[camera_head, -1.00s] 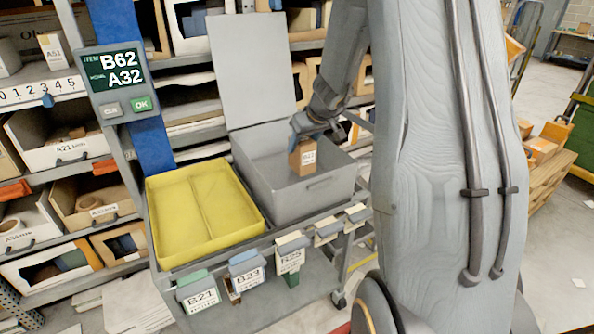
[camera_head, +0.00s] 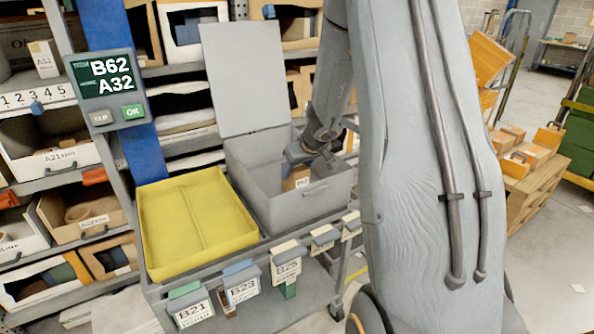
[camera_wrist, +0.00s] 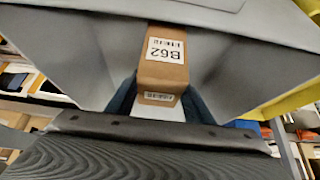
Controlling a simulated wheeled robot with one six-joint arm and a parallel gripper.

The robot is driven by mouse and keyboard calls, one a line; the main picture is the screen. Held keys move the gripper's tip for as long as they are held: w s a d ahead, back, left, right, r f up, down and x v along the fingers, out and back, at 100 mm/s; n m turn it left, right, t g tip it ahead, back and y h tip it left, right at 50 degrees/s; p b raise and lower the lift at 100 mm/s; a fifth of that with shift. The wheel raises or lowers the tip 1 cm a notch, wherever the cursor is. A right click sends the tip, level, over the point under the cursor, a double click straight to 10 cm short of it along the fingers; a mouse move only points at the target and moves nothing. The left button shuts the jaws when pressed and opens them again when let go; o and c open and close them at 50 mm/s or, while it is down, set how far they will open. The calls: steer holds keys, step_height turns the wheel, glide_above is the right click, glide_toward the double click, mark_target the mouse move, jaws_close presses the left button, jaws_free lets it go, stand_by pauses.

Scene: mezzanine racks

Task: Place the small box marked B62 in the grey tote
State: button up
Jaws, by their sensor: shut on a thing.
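The small brown box marked B62 (camera_wrist: 163,68) is between the blue-grey fingers of my gripper (camera_wrist: 165,100) in the wrist view, its label facing the camera. In the head view my gripper (camera_head: 298,163) reaches down inside the open grey tote (camera_head: 290,213), and the box (camera_head: 292,180) shows partly above the tote's front wall. The box's lower part is hidden by that wall, so I cannot tell whether it touches the floor of the tote. The tote's lid (camera_head: 243,80) stands raised at the back.
A shallow yellow tray (camera_head: 195,225) sits left of the tote on the same cart. A screen (camera_head: 106,85) on a blue post reads B62 and A32. Racks with bins stand behind and to the left. Label cards hang along the cart's front edge.

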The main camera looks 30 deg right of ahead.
steer(key=shift+f+b, duration=0.6)
steer(key=shift+b, duration=0.4)
steer(key=o, duration=1.3)
steer(key=shift+c, duration=0.2)
steer(key=shift+r, duration=0.15)
